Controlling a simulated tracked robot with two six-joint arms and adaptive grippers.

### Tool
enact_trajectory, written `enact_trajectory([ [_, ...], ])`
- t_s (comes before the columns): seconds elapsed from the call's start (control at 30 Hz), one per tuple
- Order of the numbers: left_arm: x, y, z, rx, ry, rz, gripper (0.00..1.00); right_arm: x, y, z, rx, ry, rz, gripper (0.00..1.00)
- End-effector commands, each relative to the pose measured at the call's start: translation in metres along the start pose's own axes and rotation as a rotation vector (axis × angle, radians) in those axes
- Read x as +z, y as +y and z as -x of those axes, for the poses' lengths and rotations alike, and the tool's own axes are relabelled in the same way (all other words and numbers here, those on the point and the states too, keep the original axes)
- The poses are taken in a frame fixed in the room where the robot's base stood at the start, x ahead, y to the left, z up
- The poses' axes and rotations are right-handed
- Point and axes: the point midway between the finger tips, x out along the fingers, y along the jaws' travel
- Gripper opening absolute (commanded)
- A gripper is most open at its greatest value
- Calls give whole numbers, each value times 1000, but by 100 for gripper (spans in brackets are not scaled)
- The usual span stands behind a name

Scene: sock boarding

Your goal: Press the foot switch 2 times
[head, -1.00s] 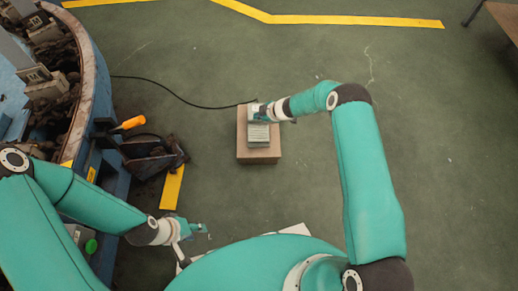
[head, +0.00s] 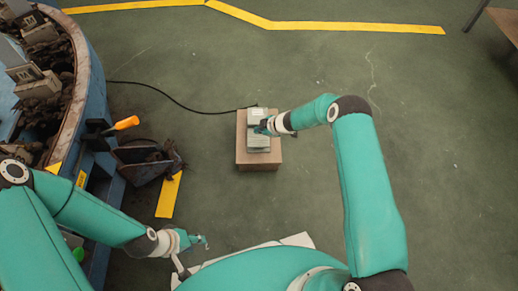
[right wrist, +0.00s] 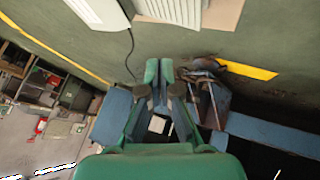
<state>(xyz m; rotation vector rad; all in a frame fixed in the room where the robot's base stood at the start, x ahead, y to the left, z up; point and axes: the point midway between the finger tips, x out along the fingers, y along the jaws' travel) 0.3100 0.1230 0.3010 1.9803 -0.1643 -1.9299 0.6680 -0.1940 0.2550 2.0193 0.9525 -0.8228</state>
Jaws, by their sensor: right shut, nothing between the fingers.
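The foot switch (head: 258,144) is a light grey unit with a ribbed pedal on a cardboard-brown block (head: 258,166) on the floor. In the right wrist view, the ribbed pedal (right wrist: 170,10) and a white housing (right wrist: 98,12) show at the top edge.
A black cable (head: 170,95) runs left from the switch. A blue machine (head: 85,100) stands at the left, with an orange-handled tool (head: 125,123) and a dark metal holder (head: 145,165). Yellow lines mark the floor. Green floor right of my right arm is clear.

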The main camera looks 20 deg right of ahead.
Motion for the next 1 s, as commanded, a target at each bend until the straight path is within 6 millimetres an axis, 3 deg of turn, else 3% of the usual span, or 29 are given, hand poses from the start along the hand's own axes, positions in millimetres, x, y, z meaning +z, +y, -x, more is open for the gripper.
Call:
enact_trajectory([
  [0.03, 0, -5, -14, 0, 0, 0, 40, 7, -6, -10, 0, 0, 0, 0],
  [0.1, 0, -9, -24, 0, 0, 0, 40, 12, -11, -17, -1, 0, 0, 0],
  [0.4, 0, -22, -60, 0, 0, 0, 40, 28, -26, -39, 0, 0, 0, 0],
  [0.63, 0, -26, -71, 0, 0, 0, 40, 32, -32, -45, 1, 0, 1, 0],
  [1.0, 0, -26, -71, 0, 0, 0, 40, 32, -32, -45, 1, 0, 1, 0],
])
